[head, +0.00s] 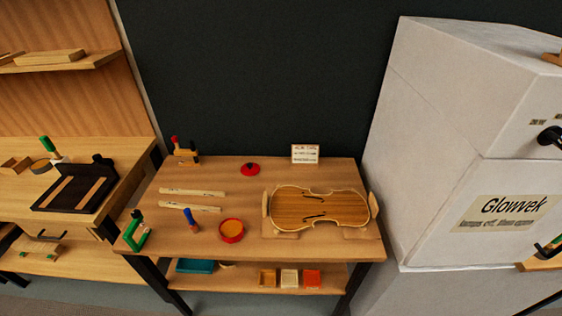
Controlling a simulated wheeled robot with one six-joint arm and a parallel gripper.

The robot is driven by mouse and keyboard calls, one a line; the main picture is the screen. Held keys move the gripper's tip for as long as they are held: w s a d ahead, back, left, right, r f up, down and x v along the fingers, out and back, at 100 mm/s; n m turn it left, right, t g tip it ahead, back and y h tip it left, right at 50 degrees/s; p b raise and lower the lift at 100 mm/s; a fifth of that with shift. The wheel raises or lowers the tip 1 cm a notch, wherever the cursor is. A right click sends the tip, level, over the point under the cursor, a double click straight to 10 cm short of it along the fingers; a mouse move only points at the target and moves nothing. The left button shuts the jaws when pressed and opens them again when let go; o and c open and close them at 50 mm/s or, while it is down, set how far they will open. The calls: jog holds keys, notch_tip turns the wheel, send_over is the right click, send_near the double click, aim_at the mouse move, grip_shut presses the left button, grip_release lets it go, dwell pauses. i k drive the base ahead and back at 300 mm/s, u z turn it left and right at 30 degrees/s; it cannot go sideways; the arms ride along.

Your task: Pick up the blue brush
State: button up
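A small blue object, likely the blue brush (190,215), is on the middle bench (240,175), near its front left. It is tilted, with its upper end leaning left. It is just left of a round red-rimmed dish (232,230) and in front of two pale wooden strips. Its lower end is too small to make out clearly. My gripper does not show in the head view.
A violin body (318,207) lies on the bench's right side. A green clamp (136,232) is at the front left corner. A tool block (186,156), red lid (250,169) and small sign (305,153) stand along the back. A white cabinet (425,130) rises at right.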

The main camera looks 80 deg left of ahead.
aim_at(192, 225)
jog(key=u, duration=2.6)
jog(key=i, duration=0.1)
jog(key=u, duration=0.1)
